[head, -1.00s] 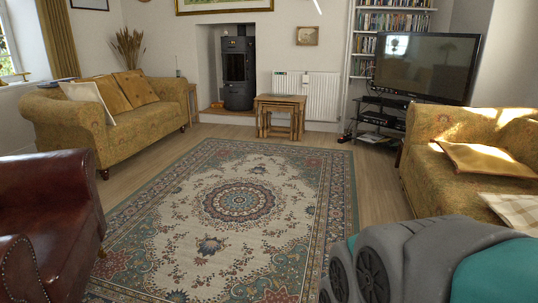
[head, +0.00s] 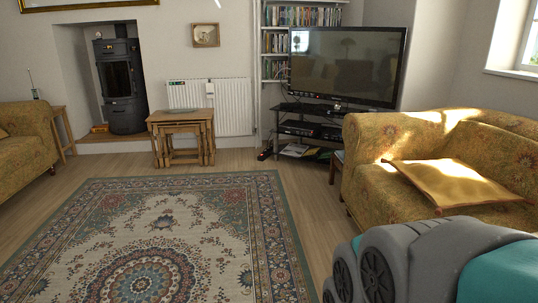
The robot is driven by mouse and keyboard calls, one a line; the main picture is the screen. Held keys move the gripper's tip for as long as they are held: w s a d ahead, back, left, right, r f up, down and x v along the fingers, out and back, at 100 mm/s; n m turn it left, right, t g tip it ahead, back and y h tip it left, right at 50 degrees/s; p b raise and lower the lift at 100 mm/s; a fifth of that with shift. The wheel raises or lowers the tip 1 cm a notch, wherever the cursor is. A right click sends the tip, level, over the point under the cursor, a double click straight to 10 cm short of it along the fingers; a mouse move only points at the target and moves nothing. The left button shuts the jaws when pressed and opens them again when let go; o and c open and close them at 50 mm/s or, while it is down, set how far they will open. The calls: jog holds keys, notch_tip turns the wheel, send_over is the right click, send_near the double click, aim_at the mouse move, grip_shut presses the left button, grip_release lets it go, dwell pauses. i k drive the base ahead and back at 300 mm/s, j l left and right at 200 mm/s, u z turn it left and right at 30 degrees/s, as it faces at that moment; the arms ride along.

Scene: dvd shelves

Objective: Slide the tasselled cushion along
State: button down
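A gold-yellow cushion (head: 452,182) lies flat on the seat of the patterned yellow sofa (head: 385,143) at the right, partly in sunlight. Its corners are drawn out to points; I cannot make out tassels at this size. It looks like the tasselled cushion. My grey and teal arm fills the lower right corner and hides the front of the sofa below the cushion. My gripper is not in view, and nothing of mine is seen touching the cushion.
A patterned rug (head: 165,225) covers the open floor ahead and left. Nested wooden tables (head: 182,130) stand before a white radiator (head: 232,118). A television (head: 345,68) stands on a dark stand (head: 310,128). Part of another sofa (head: 25,145) shows at the left edge.

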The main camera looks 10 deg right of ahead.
aim_at(448, 183)
jog(key=i+z, duration=0.15)
jog(key=i, duration=0.85)
jog(key=i+j+z, duration=0.1)
jog(key=i, duration=0.85)
jog(key=i+z, duration=0.45)
jog(key=i+j+z, duration=0.15)
jog(key=i+z, duration=0.5)
jog(key=z, duration=0.3)
jog(key=i+z, duration=0.15)
jog(key=z, duration=0.3)
jog(key=i+z, duration=0.15)
jog(key=z, duration=0.3)
jog(key=i+j+z, duration=0.15)
jog(key=z, duration=0.3)
